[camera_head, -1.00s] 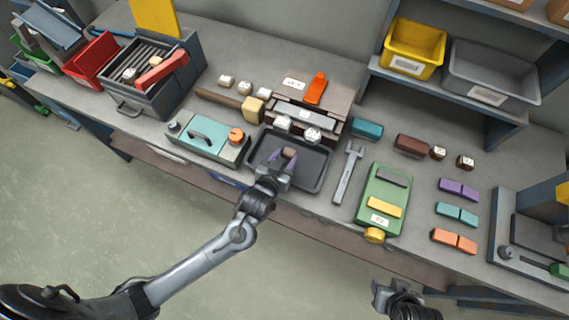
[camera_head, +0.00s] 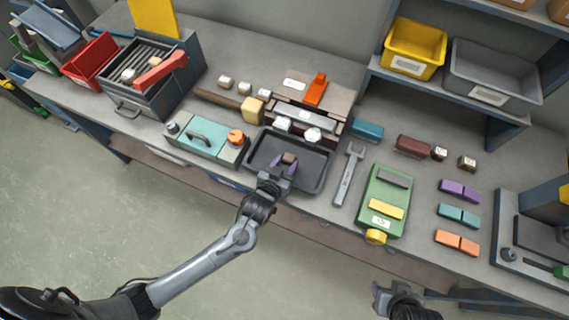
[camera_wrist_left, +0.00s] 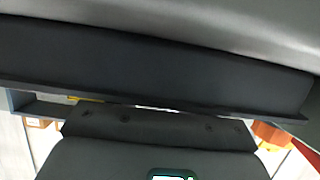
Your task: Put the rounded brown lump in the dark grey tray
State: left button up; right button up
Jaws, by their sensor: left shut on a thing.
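The dark grey tray (camera_head: 318,157) lies on the bench in the middle of the head view. My left gripper (camera_head: 284,162) reaches over the tray from its front edge and is shut on the rounded brown lump (camera_head: 289,157). The lump shows between the purplish fingers, within the tray's outline. I cannot tell whether it touches the tray floor. The left wrist view is filled by close dark and grey surfaces, and I cannot make out the lump there. My right gripper (camera_head: 384,296) is at the bottom of the head view, away from the bench, its jaws unclear.
A teal-topped box (camera_head: 205,137) with an orange knob stands left of the tray. A wrench (camera_head: 348,175) and a green device (camera_head: 385,195) lie to its right. A press-like unit (camera_head: 305,115) stands directly behind it. Coloured blocks (camera_head: 458,214) sit further right.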

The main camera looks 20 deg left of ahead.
pick_arm(q)
jog(key=o, duration=0.8)
jog(key=shift+s+f, duration=0.25)
jog(key=shift+f, duration=0.45)
jog(key=shift+o, duration=1.2)
jog(key=shift+w, duration=0.1)
jog(key=shift+r, duration=0.6)
jog(key=s+a+r+g, duration=0.2)
jog(key=s+g, duration=0.1)
jog(key=s, duration=0.5)
jog(key=s+a+r+m+g+p, duration=0.1)
jog(key=s+a+r+g, duration=0.1)
jog(key=s, duration=0.5)
jog(key=s+a+r+g+p, duration=0.1)
jog(key=s+a+r+g, duration=0.1)
jog(key=s+g, duration=0.3)
jog(key=s, duration=0.3)
jog(key=shift+s+a+r+m, duration=0.15)
jog(key=shift+s+a+m, duration=0.15)
jog(key=shift+a+m, duration=0.1)
jog(key=shift+r, duration=0.1)
